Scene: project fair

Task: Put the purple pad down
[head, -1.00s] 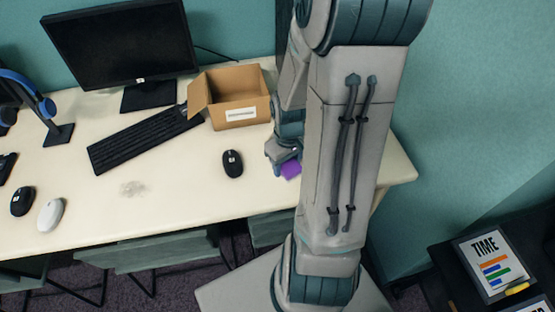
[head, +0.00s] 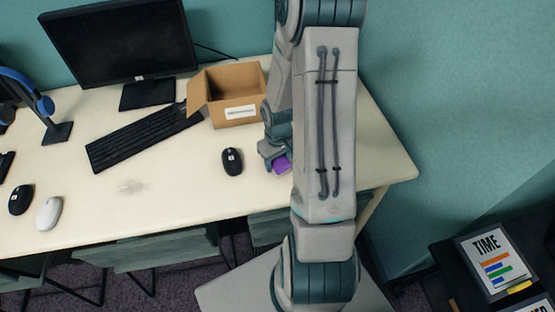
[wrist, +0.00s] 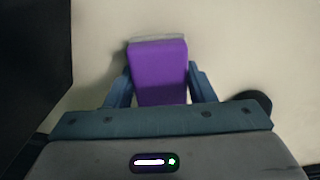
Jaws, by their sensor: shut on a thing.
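The purple pad (head: 282,164) is a small purple block at the tip of my gripper (head: 273,160), over the right part of the cream desk (head: 140,205). In the wrist view the purple pad (wrist: 158,72) stands between the two fingers of my gripper (wrist: 160,90), which are shut on it. A pale grey strip shows along its far end. The cream desk surface lies behind it. I cannot tell whether the pad touches the desk. My arm hides part of the desk to the right of the pad.
A black mouse (head: 232,161) lies just left of the pad. An open cardboard box (head: 236,95) stands behind it. A keyboard (head: 143,137) and monitor (head: 120,45) are further left. Bare desk shows right of my arm and in front of the mouse.

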